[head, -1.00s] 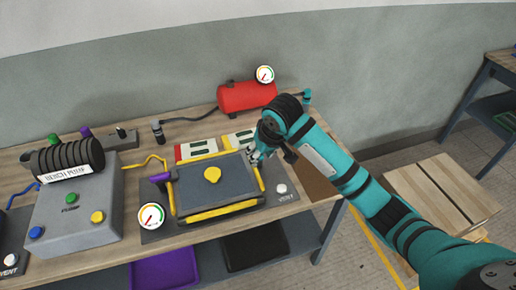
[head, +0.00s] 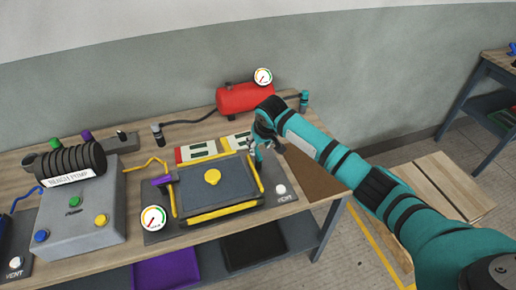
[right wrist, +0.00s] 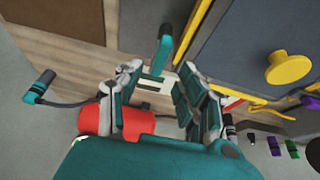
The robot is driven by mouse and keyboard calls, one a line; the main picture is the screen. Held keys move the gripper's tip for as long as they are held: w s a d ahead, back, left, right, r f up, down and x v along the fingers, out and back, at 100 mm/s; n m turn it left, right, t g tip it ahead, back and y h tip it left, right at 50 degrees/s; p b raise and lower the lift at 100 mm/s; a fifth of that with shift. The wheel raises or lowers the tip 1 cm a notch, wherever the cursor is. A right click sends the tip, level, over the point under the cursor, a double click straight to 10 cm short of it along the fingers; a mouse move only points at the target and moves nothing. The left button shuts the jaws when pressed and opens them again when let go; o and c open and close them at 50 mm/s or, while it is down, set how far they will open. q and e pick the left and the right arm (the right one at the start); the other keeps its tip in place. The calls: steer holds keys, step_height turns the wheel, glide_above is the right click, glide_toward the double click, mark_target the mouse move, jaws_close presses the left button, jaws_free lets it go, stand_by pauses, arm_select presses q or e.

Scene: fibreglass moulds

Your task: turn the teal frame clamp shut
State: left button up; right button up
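The teal frame clamp (right wrist: 164,52) stands up as a teal handle beside the yellow-edged frame in the right wrist view. In the head view the clamp (head: 257,152) shows small at the frame's right edge, partly hidden by my gripper. My right gripper (right wrist: 160,72) is open, with its fingers either side of the handle's lower end in that picture; I cannot tell whether they touch it. In the head view the right gripper (head: 268,143) is above the frame's back right corner. The dark mould frame (head: 205,195) has a yellow knob (head: 212,177) on top. My left gripper is not in view.
A purple clamp (head: 162,181) is at the frame's left edge. A red tank (head: 245,98) with a gauge stands behind, near a teal-topped fitting (head: 304,97). A white vent button (head: 281,189) lies right of the frame. The grey pump box (head: 80,220) stands left.

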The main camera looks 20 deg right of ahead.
mark_target(258, 152)
steer(key=shift+x, duration=2.5)
steer(key=shift+c, duration=0.4)
